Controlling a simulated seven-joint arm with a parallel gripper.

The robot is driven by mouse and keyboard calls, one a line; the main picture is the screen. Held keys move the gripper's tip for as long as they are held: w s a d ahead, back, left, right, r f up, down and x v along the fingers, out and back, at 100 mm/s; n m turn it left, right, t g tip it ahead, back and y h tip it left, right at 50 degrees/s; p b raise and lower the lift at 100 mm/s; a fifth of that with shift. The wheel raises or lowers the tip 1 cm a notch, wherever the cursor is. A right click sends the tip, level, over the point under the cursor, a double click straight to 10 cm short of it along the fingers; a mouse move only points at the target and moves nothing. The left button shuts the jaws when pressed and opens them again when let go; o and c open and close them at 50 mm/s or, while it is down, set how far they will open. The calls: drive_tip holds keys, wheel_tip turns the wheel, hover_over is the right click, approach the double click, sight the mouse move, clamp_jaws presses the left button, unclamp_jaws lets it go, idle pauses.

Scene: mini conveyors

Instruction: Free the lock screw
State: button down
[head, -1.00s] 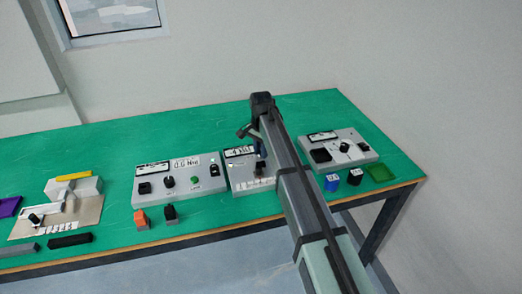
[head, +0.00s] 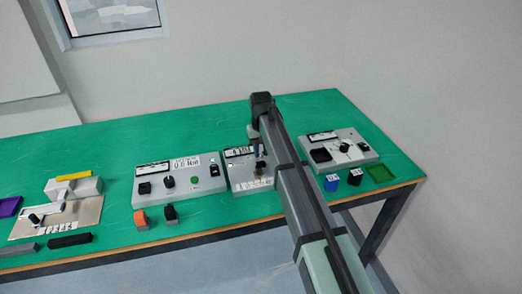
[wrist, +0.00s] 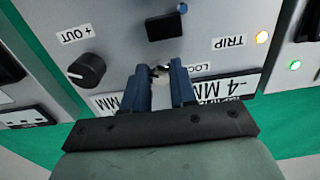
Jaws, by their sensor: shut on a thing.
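The lock screw (wrist: 160,71) is a small metallic part on the grey panel, beside a partly covered label starting "LOC" in the wrist view. My gripper (wrist: 161,70) has its two blue fingers shut on the screw, which is mostly hidden between them. In the head view my gripper (head: 259,151) reaches down to the middle panel (head: 240,184), partly hidden by my arm. A display (wrist: 222,88) reading "-4 MM" is partly behind the right finger.
Other panels stand left (head: 205,192) and right (head: 362,152). Green bench top is clear behind them.

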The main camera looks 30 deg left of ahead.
sight(261, 152)
drive_tip(key=shift+n, duration=2.3)
drive_tip(key=c, duration=0.9)
unclamp_jaws()
wheel_tip(261, 152, up, 14)
